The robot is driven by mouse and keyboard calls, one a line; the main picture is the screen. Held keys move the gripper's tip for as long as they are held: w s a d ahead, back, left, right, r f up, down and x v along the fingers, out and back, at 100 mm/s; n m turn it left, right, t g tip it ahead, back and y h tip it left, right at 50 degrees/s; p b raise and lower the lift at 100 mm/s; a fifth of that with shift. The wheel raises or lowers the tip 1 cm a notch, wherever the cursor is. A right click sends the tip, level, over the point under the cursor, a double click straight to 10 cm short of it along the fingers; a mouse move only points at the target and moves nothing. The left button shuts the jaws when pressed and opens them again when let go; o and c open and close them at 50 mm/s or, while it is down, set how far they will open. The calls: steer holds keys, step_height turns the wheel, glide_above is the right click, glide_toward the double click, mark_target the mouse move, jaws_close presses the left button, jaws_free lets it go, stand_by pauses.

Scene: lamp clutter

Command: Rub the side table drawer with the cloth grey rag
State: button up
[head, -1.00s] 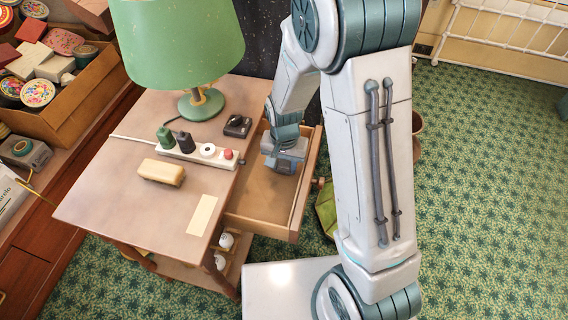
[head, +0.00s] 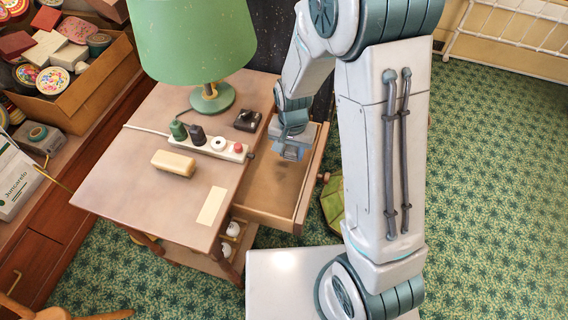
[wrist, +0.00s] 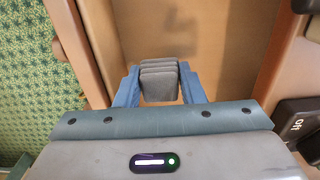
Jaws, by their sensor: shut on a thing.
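The side table drawer (head: 310,180) is pulled open on the right side of the wooden side table (head: 120,195). Its bare floor also shows in the wrist view (wrist: 225,50), with a darker patch that may be a stain or shadow. My gripper (head: 289,153) is over the back part of the drawer. In the wrist view my gripper (wrist: 160,88) has its blue fingers shut on the grey rag (wrist: 160,82), a folded, layered grey block. I cannot tell whether the rag touches the drawer floor. In the head view the rag is hardly distinguishable.
On the tabletop are a green lamp (head: 212,98), a power strip (head: 215,147), a dark switch box (head: 248,120) and a yellowish block (head: 173,163). A green bag (head: 333,206) lies beside the drawer. A box of tins (head: 75,95) stands at left.

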mark_target(289, 174)
steer(key=shift+s+a+f+b, duration=0.2)
steer(key=shift+s+f+b, duration=0.35)
steer(key=shift+f+b, duration=0.25)
steer(key=shift+s+a+f+b, duration=0.15)
steer(key=shift+s+f+b, duration=0.4)
steer(key=shift+f, duration=0.35)
steer(key=shift+f+b, duration=0.65)
steer(key=shift+f, duration=0.15)
steer(key=shift+r, duration=0.1)
